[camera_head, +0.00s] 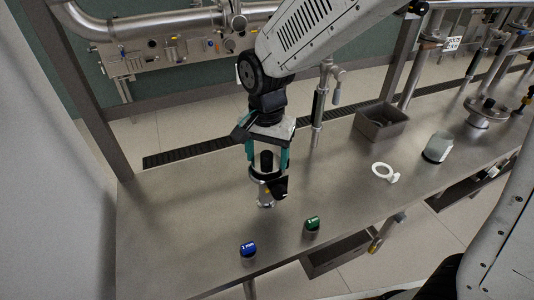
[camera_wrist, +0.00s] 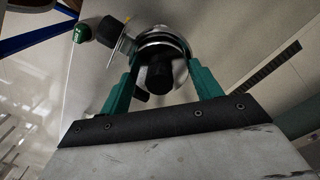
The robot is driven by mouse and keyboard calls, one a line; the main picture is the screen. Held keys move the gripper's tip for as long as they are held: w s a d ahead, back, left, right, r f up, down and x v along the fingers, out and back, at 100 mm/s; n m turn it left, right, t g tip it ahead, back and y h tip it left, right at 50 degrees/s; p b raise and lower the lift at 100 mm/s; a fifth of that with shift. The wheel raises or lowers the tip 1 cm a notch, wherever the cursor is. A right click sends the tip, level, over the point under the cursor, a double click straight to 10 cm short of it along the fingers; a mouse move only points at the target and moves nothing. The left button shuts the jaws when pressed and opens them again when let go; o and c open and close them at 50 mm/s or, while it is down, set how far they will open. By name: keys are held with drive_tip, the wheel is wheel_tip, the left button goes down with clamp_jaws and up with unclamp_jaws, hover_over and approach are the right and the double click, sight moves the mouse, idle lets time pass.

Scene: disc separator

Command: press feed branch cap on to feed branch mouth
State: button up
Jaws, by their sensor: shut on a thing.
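My gripper (camera_wrist: 159,78) points down over the bench with its teal fingers either side of a round metal cap with a black knob. I take this to be the feed branch cap (camera_wrist: 158,72); its knob also shows between the fingers in the head view (camera_head: 267,160). The fingers are shut on the cap. Below it in the head view is a short metal fitting (camera_head: 265,199) with a black block at its side; the block also shows beside the cap in the wrist view (camera_wrist: 110,29). The feed branch mouth is not clearly visible; I cannot tell whether the cap touches it.
A blue-topped piece (camera_head: 248,249) and a green-topped piece (camera_head: 312,225) stand near the bench's front edge. A white ring (camera_head: 383,171), a pale rounded piece (camera_head: 437,147) and a grey bin (camera_head: 381,121) are to the right. An upright pipe (camera_head: 319,105) stands behind my gripper.

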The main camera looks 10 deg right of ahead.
drive_tip(key=shift+f, duration=0.65)
drive_tip(key=shift+f, duration=0.25)
drive_tip(key=shift+c, duration=0.5)
drive_tip(key=shift+f, duration=0.1)
drive_tip(key=o, duration=1.3)
drive_tip(key=shift+c, duration=0.2)
